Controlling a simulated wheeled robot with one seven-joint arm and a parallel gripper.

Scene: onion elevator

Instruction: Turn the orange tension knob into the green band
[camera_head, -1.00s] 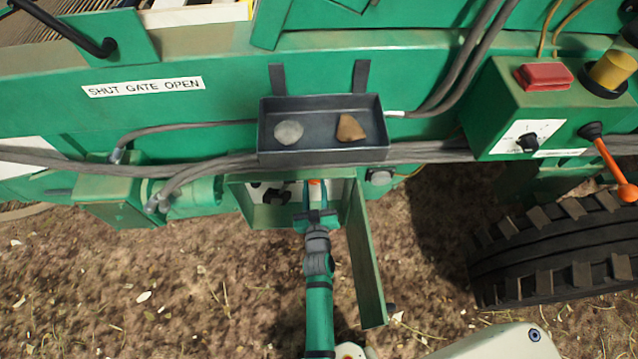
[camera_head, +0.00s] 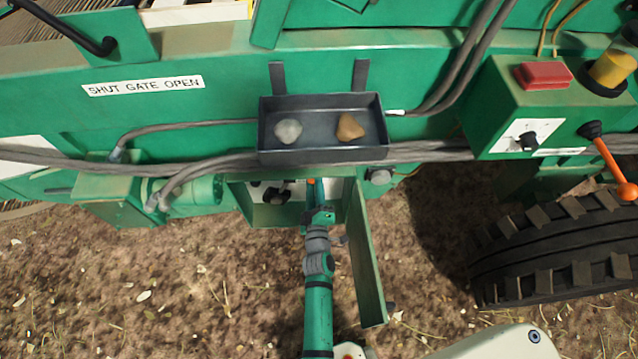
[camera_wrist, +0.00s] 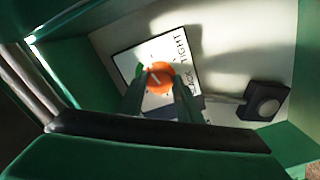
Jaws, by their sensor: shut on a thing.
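The orange tension knob (camera_wrist: 159,78) sits on a white label plate (camera_wrist: 183,62) inside the open green box, in the wrist view. The plate's visible lettering reads "TIGHT" and, partly, "SLACK". A pale pointer line shows on the knob, but its exact direction is hard to read. My gripper (camera_wrist: 156,80) is shut on the knob, with a green finger on either side. In the head view my gripper (camera_head: 318,212) reaches into the box, and only a sliver of the orange knob (camera_head: 311,183) shows.
The box's open door (camera_head: 366,262) hangs close to the right of my arm. A dark tray (camera_head: 322,154) with two stones sits above the box. A black knob (camera_wrist: 266,101) is right of the plate in the wrist view. Hoses run across the machine.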

